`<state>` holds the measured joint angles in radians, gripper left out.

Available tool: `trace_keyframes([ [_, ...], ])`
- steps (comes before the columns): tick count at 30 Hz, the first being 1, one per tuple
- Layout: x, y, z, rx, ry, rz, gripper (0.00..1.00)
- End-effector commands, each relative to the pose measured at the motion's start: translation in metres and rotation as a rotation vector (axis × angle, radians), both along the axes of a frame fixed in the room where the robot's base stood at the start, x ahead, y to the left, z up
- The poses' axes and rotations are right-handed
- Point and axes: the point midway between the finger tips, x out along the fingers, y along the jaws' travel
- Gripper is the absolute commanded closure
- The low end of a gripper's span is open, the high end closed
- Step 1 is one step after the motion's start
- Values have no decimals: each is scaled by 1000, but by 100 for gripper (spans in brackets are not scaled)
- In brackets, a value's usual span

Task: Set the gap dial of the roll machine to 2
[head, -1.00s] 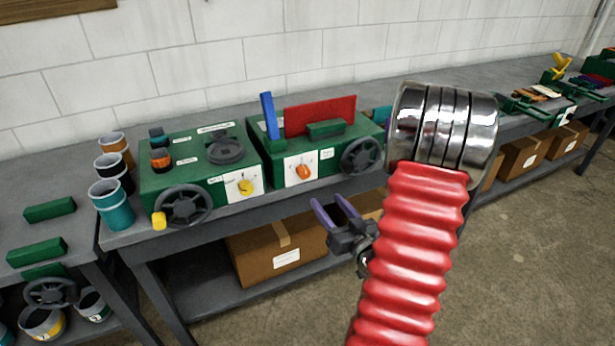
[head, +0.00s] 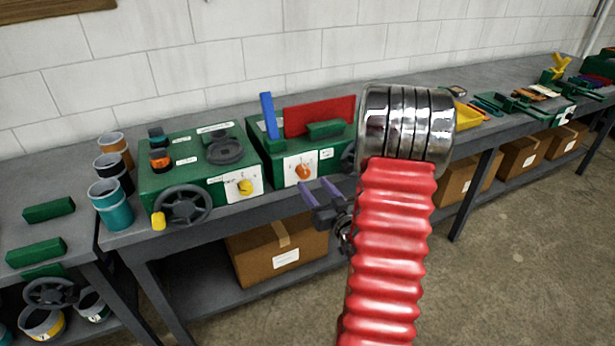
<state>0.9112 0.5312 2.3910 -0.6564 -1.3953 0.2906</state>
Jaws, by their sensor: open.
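Two green machines stand side by side on the bench in the head view, and their labels are too small to read, so I cannot tell which is the roll machine. The left machine (head: 188,198) has a yellow dial (head: 245,187) on a white plate and a dark handwheel (head: 183,206). The right machine (head: 262,150) has an orange dial (head: 303,172) on a white plate, a blue lever (head: 268,115) and a red panel (head: 318,115). My gripper (head: 316,187) is open and empty, its purple fingers just in front of and below the orange dial, apparently apart from it.
Several cans, including a teal can (head: 111,204), stand left of the machines. A cardboard box (head: 262,262) sits on the lower shelf. My red arm hides the bench right of the right machine. A yellow tray (head: 466,114) lies beyond it.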

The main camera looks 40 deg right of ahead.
Motion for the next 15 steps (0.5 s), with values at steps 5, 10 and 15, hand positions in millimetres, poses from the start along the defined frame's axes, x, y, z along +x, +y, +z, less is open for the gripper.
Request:
trace_keyframes([
  [5, 28, -6, 0, -2, -1, 3, 50],
  [10, 47, -12, 0, -1, 0, 2, 50],
  [15, 55, -15, 0, 0, -1, 0, 50],
])
